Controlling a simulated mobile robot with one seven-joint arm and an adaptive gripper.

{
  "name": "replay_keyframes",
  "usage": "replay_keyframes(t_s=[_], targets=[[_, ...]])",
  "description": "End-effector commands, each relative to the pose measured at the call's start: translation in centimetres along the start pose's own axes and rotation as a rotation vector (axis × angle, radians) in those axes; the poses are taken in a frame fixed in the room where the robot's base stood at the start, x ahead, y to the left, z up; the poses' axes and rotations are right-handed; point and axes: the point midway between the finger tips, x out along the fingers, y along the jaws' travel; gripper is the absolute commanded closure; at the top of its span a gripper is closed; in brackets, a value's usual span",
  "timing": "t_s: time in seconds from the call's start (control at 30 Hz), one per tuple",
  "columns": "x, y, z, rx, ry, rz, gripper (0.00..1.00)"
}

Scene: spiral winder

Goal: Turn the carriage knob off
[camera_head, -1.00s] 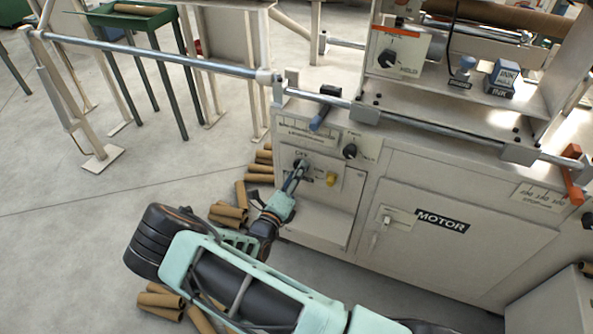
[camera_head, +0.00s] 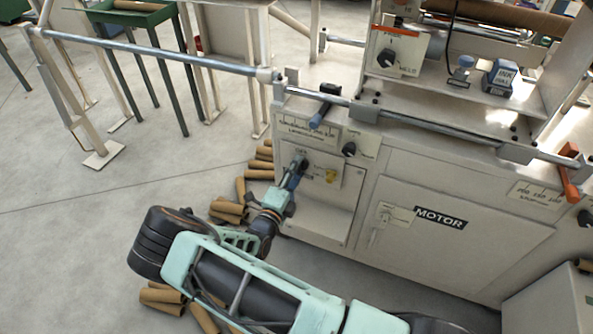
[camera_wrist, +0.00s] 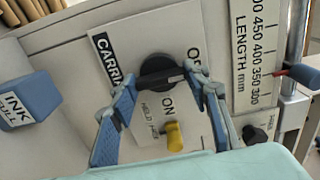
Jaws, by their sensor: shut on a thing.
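The carriage knob (camera_wrist: 157,70) is a round black dial with a raised bar, on a white plate (camera_wrist: 118,52) lettered CARRI…, with ON below the dial and OFF, partly hidden, at its upper right. In the wrist view my gripper (camera_wrist: 162,78) has one blue-grey finger at each end of the bar, closed on it. The bar lies nearly level in that view, tilted slightly up to the right. In the head view my gripper (camera_head: 298,166) reaches the upper left of the control panel and hides most of the knob.
A yellow knob (camera_wrist: 174,138) sits just below the carriage knob, close to my fingers. Another black knob (camera_head: 349,149) is to the right. A blue INK block (camera_wrist: 28,101) shows in the wrist view. Cardboard tubes (camera_head: 228,209) lie on the floor by the cabinet.

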Motion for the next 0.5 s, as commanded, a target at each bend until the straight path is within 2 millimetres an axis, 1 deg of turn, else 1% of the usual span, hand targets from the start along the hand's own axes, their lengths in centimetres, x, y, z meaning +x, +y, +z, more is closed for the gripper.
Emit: replay_keyframes(t_s=[0.3,0.33,0.4,0.5], targets=[[-0.05,0.08,-0.06,-0.006,0.000,0.001,0.81],[-0.05,0.08,-0.05,-0.006,0.000,0.001,0.56],[-0.05,0.07,-0.05,-0.005,0.000,0.001,0.48],[-0.04,0.06,-0.04,-0.004,0.000,0.001,0.39]])
